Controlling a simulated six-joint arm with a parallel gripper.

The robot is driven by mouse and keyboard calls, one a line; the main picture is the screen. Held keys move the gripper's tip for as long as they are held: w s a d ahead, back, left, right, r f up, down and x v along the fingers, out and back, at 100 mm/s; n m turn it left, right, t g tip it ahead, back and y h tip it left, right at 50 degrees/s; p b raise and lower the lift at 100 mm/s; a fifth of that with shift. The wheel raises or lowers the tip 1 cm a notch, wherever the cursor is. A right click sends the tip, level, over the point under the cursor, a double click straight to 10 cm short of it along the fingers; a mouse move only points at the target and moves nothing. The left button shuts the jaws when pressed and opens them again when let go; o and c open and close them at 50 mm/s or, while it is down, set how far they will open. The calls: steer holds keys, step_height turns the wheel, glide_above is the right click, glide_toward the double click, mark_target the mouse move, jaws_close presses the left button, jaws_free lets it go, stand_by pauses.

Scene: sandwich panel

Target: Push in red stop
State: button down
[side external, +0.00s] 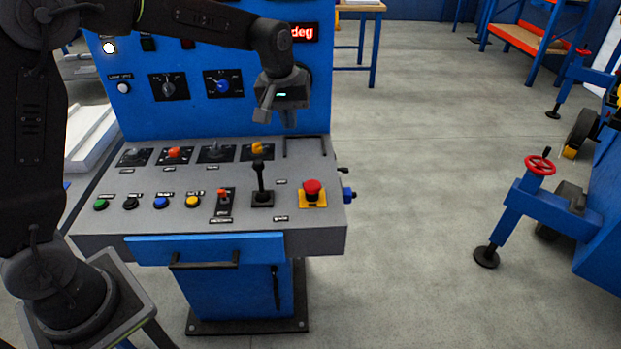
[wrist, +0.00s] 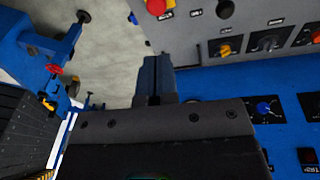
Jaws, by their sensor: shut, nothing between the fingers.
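The red stop button (side external: 312,188) is a mushroom head on a yellow base at the right end of the grey console top. It also shows at the top edge of the wrist view (wrist: 156,6), partly cut off. My gripper (side external: 290,122) hangs above the back right part of the console, behind and above the stop button and well apart from it. In the wrist view the fingers (wrist: 152,72) lie together, with nothing between them.
A black joystick (side external: 261,185) stands upright just left of the stop button. A blue upright panel (side external: 140,98) rises behind. Open floor (side external: 420,200) lies to the right.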

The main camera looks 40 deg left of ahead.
steer(key=n+g, duration=0.1)
steer(key=n, duration=0.1)
glide_above(310, 186)
steer(key=s, duration=0.1)
step_height(310, 186, down, 7)
steer(key=shift+s+f, duration=0.15)
steer(key=f, duration=0.4)
steer(key=w+f, duration=0.1)
steer(key=f, duration=0.9)
steer(key=shift+w, duration=0.25)
steer(key=shift+s+f, duration=0.1)
steer(key=shift+f, duration=1.25)
step_height(310, 186, up, 15)
steer(key=s, duration=0.1)
steer(key=shift+r, duration=0.15)
